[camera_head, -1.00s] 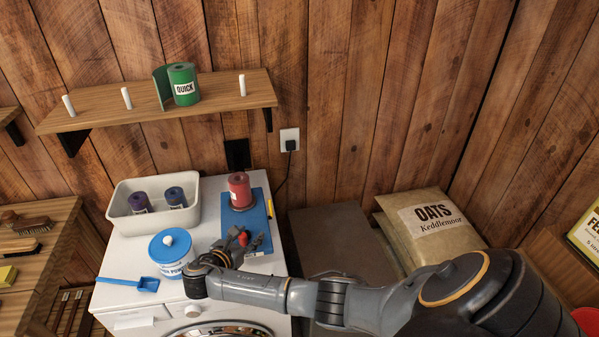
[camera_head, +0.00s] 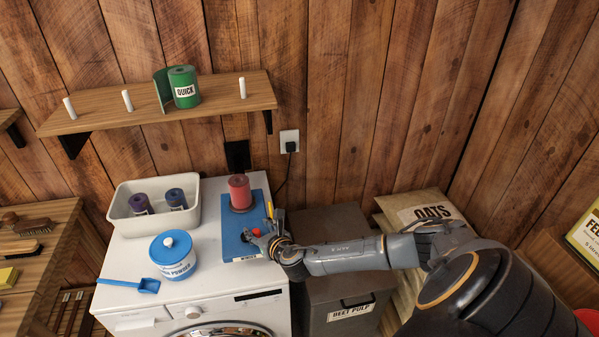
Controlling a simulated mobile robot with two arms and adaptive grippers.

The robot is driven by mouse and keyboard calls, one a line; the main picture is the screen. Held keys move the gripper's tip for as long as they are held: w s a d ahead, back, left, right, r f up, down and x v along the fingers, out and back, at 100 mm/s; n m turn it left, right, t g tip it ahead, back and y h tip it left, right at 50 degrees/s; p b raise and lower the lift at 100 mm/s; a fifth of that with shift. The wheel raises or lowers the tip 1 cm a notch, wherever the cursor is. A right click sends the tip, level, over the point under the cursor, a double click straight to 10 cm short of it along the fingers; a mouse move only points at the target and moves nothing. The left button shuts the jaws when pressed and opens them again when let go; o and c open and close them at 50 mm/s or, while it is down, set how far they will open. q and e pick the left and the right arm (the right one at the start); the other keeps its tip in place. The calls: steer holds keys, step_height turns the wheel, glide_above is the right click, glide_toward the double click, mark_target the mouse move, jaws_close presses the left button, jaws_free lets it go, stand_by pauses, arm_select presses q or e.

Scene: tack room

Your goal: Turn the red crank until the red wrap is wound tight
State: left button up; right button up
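The red wrap (camera_head: 240,187) stands upright as a roll at the back of the blue winder board (camera_head: 229,229), on top of the white washing machine. The red crank's knob (camera_head: 257,231) shows small near the board's front right. My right gripper (camera_head: 263,232) reaches in from the right, with its fingers at the knob on both sides. It appears shut on the crank's knob; the fingers hide most of the crank. My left gripper is not in view.
A white bin (camera_head: 153,229) with two dark rolls stands left of the board. In front are a lidded powder tub (camera_head: 173,257) and a blue scoop (camera_head: 147,285). A green wrap (camera_head: 184,88) stands on the wall shelf. A beet pulp bin (camera_head: 340,285) stands right of the machine.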

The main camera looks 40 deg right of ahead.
steer(key=n+y, duration=0.1)
steer(key=d+n+y, duration=0.1)
steer(key=shift+w+y, duration=0.3)
steer(key=shift+w+d+f+n+y+b, duration=0.1)
steer(key=shift+w+f+n+y+b, duration=0.1)
steer(key=shift+n+y+b, duration=0.6)
steer(key=n+y+b, duration=0.1)
steer(key=b, duration=0.1)
steer(key=w+n+y+b, duration=0.1)
steer(key=y+b, duration=0.1)
steer(key=b, duration=0.1)
steer(key=n+g+y+b, duration=0.1)
steer(key=b, duration=0.1)
steer(key=shift+w+d+f+n+b, duration=0.15)
steer(key=shift+w+d+n+b, duration=0.05)
steer(key=shift+d+n+b, duration=0.2)
steer(key=b+v, duration=0.1)
steer(key=v, duration=1.3)
steer(key=shift+w+r, duration=0.15)
steer(key=shift+r, duration=0.2)
